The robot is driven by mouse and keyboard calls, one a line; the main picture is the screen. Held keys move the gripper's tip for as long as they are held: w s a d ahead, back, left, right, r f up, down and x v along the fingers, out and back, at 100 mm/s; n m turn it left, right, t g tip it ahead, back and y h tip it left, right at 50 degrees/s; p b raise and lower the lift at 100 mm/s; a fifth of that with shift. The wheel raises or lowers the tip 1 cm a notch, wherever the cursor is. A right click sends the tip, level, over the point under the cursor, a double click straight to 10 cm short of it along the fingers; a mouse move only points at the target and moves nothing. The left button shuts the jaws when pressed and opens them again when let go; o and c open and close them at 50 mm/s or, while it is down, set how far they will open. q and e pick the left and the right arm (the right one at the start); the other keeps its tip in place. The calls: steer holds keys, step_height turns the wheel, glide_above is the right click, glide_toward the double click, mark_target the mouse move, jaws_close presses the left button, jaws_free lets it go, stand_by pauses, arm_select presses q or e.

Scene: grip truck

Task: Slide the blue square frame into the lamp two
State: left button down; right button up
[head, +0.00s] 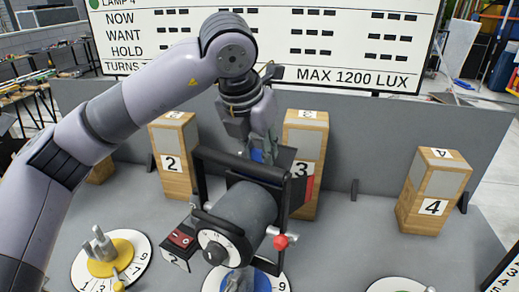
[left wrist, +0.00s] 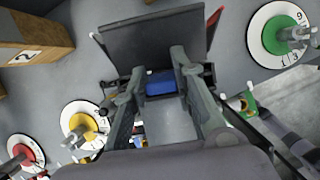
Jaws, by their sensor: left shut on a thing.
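My left gripper (head: 262,148) is at the top of the grey lamp (head: 245,208) in the middle of the head view. A small blue part, seemingly the blue square frame (head: 257,155), shows at its fingers. In the left wrist view the fingers (left wrist: 158,70) are shut with the blue piece (left wrist: 160,84) between them, close to a dark lamp panel (left wrist: 150,38). Most of the frame is hidden, and I cannot tell whether it sits in the lamp's slot. My right gripper is out of view.
Wooden blocks numbered 2 (head: 172,165), 3 (head: 310,140) and 4 (head: 433,207) stand behind. A yellow-centred dial (head: 85,272) and a blue-centred dial (head: 280,282) lie in front. A red knob (head: 281,241) juts from the lamp's right. Grey table is bare between lamp and block 4.

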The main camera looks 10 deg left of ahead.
arm_select(q)
steer(key=shift+f+b, duration=0.55)
steer(key=shift+f, duration=0.15)
steer(key=c, duration=1.2)
jaws_free()
steer(key=shift+c, duration=0.2)
steer(key=shift+o, duration=0.2)
steer(key=shift+o, duration=1.3)
steer(key=shift+r+p, duration=1.65)
steer(key=shift+r, duration=1.4)
